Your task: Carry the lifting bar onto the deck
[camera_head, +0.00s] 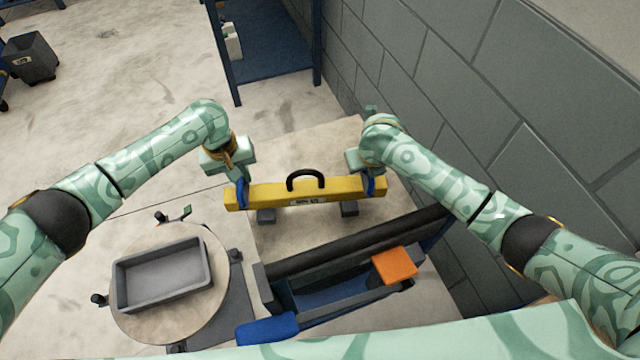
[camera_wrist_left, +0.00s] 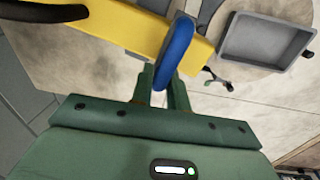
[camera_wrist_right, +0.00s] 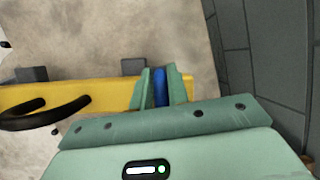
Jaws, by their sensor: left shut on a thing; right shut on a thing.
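The lifting bar (camera_head: 270,195) is yellow with a black arched handle (camera_head: 305,177) in its middle and a blue grip at each end. In the head view it runs nearly level between my two grippers. My left gripper (camera_head: 242,188) is shut on the left blue grip, which shows clearly in the left wrist view (camera_wrist_left: 176,48). My right gripper (camera_head: 373,184) is shut on the right blue grip, seen between its fingers in the right wrist view (camera_wrist_right: 160,88). Two dark grey blocks (camera_head: 266,215) (camera_head: 349,209) show just below the bar; contact cannot be told.
A blue-framed trolley with a dark rail (camera_head: 350,245) and an orange block (camera_head: 395,264) stands nearer me. A round table (camera_head: 205,318) holds a grey tray (camera_head: 118,290) at left. A block wall (camera_head: 450,90) bounds the right. A blue rack (camera_head: 265,65) stands behind.

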